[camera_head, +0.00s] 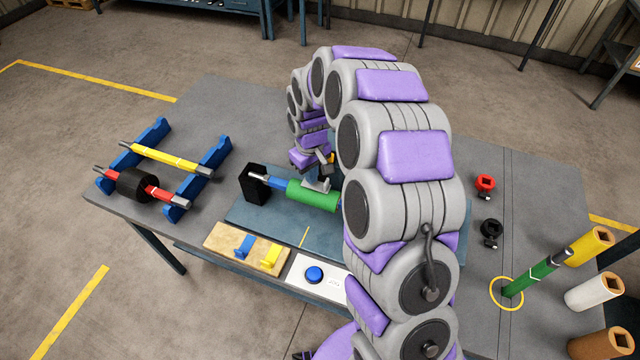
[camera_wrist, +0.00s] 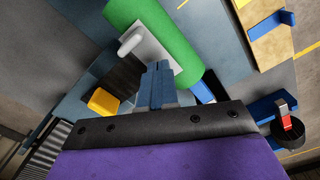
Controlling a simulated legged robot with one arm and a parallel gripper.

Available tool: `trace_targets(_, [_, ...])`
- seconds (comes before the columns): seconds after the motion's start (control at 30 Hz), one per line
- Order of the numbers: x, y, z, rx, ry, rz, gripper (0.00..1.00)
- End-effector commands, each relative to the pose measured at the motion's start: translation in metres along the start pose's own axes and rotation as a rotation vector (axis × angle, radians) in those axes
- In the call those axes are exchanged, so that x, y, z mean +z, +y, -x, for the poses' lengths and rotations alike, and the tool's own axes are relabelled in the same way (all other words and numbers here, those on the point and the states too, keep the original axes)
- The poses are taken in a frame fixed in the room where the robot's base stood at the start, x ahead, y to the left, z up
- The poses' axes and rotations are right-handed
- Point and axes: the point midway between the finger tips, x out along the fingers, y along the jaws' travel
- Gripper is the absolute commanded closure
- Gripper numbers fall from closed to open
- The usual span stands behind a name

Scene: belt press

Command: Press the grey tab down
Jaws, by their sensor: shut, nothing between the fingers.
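The grey tab (camera_head: 318,185) sits at the green roller (camera_head: 312,197) in the middle of the table. In the wrist view the tab (camera_wrist: 131,40) is a rounded light-grey piece on a pale plate (camera_wrist: 155,42) against the green roller (camera_wrist: 180,30). My gripper (camera_head: 325,170) is just above the tab in the head view, partly hidden by my arm. In the wrist view its blue fingers (camera_wrist: 160,68) are together and empty, with tips at the plate's lower edge, beside the tab. I cannot tell whether they touch the plate.
A black block (camera_head: 254,184) stands at the roller shaft's left end. A wooden board (camera_head: 238,258) with blue and yellow hooks and a blue button (camera_head: 314,274) lie in front. A blue rack (camera_head: 150,145) holds rollers at left. A green roller (camera_head: 535,275) stands at right.

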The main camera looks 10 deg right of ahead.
Motion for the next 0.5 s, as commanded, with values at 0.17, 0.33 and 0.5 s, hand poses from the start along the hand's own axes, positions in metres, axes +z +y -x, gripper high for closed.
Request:
trace_targets(0.17, [0.0015,0.0,-0.0033,-0.001,-0.003,0.0,1.0])
trace_targets(0.33, [0.0014,0.0,-0.0042,-0.001,-0.001,0.0,1.0])
trace_targets(0.5, [0.0013,0.0001,-0.0043,0.0,-0.001,0.0,1.0])
